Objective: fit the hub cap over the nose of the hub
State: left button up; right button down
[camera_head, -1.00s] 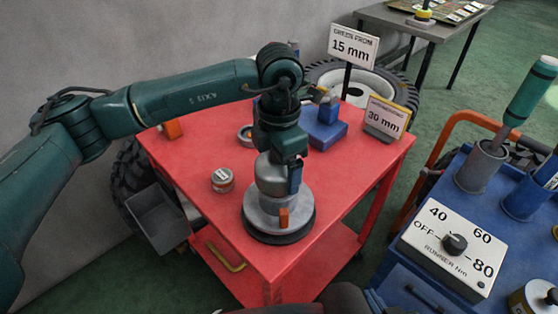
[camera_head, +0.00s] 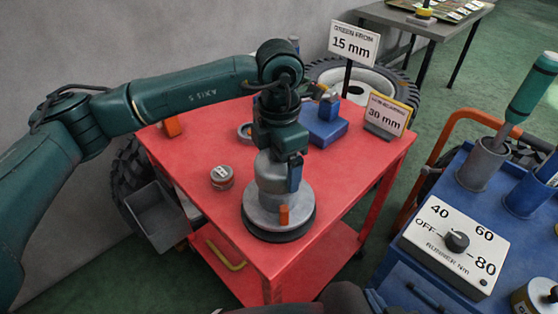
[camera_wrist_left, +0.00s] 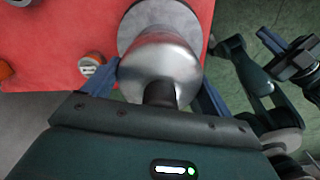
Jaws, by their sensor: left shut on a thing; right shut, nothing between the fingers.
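My left gripper (camera_wrist_left: 158,86) is shut on the silver hub cap (camera_wrist_left: 160,60), with a blue finger on each side. In the head view the cap (camera_head: 270,168) is upright, directly above the hub (camera_head: 262,217). The hub is a silver stepped disc with an orange tab, on a dark round base on the red cart. The hub's nose is hidden by the cap, and I cannot tell whether the cap touches or sits fully over it. My right gripper (camera_wrist_left: 269,38) shows at the right of the left wrist view, shut and empty, away from the hub.
The red cart top (camera_head: 205,140) holds a small round tin (camera_head: 222,178), a ring (camera_head: 245,133) and a blue block (camera_head: 325,128). Signs stand at the back. A blue trolley (camera_head: 450,195) with a dial box is at right.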

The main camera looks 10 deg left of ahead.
dwell(0.6)
pick_arm(q)
jog(key=shift+b, duration=0.5)
dwell(0.4)
jog(key=shift+f, duration=0.1)
jog(key=shift+f, duration=0.1)
jog(key=shift+f+b, duration=0.3)
jog(key=shift+b, duration=0.2)
jog(key=shift+f+b, duration=1.4)
jog(key=shift+f, duration=0.2)
jog(key=o, duration=0.9)
jog(key=shift+r, duration=0.1)
